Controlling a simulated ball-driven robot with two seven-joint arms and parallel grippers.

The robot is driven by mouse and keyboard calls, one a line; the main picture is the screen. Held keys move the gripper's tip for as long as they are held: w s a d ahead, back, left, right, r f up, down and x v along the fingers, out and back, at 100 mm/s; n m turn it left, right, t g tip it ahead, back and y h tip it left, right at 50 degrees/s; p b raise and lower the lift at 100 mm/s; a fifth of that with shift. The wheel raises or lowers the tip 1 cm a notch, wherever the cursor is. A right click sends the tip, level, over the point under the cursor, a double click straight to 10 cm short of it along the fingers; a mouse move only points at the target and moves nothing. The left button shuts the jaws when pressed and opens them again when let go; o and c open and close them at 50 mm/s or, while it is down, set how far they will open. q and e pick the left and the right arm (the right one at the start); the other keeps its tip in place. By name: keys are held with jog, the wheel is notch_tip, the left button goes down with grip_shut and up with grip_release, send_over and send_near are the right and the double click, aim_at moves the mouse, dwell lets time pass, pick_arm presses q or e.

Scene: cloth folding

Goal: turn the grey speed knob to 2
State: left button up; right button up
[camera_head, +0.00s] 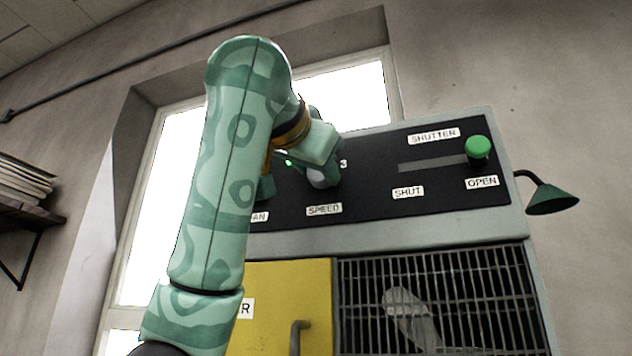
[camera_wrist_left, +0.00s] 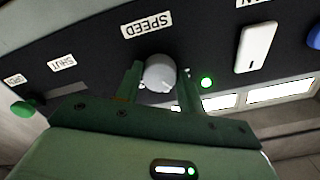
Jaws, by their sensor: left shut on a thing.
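The grey speed knob (camera_head: 317,179) sits on the black panel above the SPEED label (camera_head: 324,209), partly covered by my left gripper (camera_head: 322,160). The wrist view shows the round knob (camera_wrist_left: 160,72) between the two green fingers of my left gripper (camera_wrist_left: 160,82), which is shut on it. A figure 3 (camera_head: 343,163) shows just right of the gripper in the head view. The other scale marks are hidden or too small, so I cannot tell which number the knob points to. My right gripper is in neither view.
A shutter slider with a green knob (camera_head: 477,148) stands at OPEN. A white switch (camera_wrist_left: 256,46) and a lit green lamp (camera_wrist_left: 207,82) are beside the knob. Below are a yellow door (camera_head: 285,290) and a barred grille (camera_head: 500,290). A green lamp shade (camera_head: 552,200) juts out right.

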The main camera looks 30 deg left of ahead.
pick_arm(q)
jog(key=shift+m+b, duration=1.1)
jog(key=shift+m, duration=1.9)
jog(key=o, duration=1)
jog(key=shift+w, duration=0.1)
jog(key=shift+c, duration=0.2)
